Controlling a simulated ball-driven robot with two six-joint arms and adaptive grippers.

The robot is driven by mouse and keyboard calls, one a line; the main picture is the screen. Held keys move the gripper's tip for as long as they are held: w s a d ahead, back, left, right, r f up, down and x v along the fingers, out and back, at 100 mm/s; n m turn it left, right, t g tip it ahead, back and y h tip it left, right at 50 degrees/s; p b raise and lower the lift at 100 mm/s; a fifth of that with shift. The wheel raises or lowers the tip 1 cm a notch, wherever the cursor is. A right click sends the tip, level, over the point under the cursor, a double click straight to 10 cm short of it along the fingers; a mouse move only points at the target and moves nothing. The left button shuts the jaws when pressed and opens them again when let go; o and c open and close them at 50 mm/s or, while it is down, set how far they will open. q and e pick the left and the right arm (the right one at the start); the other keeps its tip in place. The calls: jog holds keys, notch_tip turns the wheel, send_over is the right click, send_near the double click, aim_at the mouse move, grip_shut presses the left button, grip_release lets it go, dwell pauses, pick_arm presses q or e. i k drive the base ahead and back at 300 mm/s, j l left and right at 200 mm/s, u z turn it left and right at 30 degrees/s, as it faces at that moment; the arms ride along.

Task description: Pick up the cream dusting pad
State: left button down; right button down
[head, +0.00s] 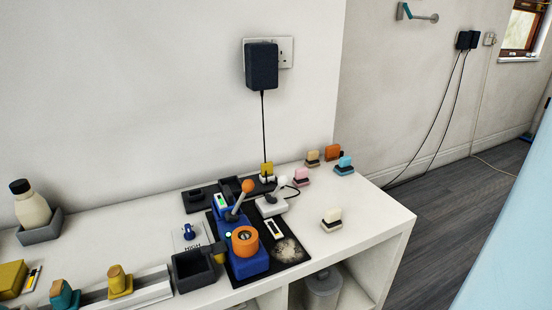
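A cream pad (332,215) with a dark band and a pale base stands upright near the right front part of the white table, with clear surface around it. A second, more tan-coloured pad (312,157) stands at the back right of the table, near the wall. I cannot tell for sure from colour alone which is the dusting pad named cream. Neither of my grippers shows in the head view.
Pink (302,175), blue (344,166) and orange (333,152) pads stand at the back right. A blue device (247,262) with an orange ring and lever sits on a black mat, left of the cream pad. The table's right edge (398,228) is close by.

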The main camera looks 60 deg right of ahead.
aim_at(331, 222)
jog(key=k+z, duration=0.1)
jog(key=z, duration=1.9)
